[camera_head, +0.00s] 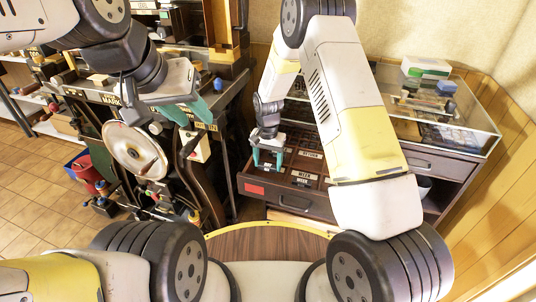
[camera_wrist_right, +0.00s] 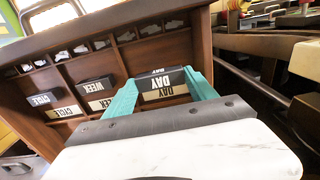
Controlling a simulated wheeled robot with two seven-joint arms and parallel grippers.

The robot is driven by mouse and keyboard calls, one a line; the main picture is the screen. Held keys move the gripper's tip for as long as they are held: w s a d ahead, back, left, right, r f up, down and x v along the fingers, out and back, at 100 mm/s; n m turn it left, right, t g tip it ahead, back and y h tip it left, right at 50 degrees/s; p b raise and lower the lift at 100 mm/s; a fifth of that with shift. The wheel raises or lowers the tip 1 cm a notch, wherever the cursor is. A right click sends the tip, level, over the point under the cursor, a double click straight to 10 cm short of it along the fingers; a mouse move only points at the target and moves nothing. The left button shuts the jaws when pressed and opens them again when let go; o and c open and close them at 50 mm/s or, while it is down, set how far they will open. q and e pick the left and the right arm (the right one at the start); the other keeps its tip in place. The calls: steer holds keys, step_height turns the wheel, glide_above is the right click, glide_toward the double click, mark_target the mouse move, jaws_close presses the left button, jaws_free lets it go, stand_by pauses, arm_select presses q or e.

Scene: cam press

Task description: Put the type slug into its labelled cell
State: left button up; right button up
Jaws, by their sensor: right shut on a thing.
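My right gripper (camera_head: 268,156) is over the left part of the open type drawer (camera_head: 315,205). A small dark label, also reading DAY, shows just beyond the slug. I cannot tell whether the slug is above its cell or partly inside it. My left gripper (camera_head: 188,112) has its teal fingers apart and empty, in front of the press.
Dark blocks marked WEEK (camera_wrist_right: 96,92) and CYCLE (camera_wrist_right: 50,104) sit in the drawer beside the slug. Smaller compartments line its far side. The press wheel (camera_head: 136,150) stands at left. A glass display case (camera_head: 440,110) tops the cabinet at right.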

mark_target(268, 164)
steer(key=shift+f, duration=1.9)
steer(key=shift+f, duration=0.1)
steer(key=o, duration=1.9)
steer(key=shift+c, duration=0.2)
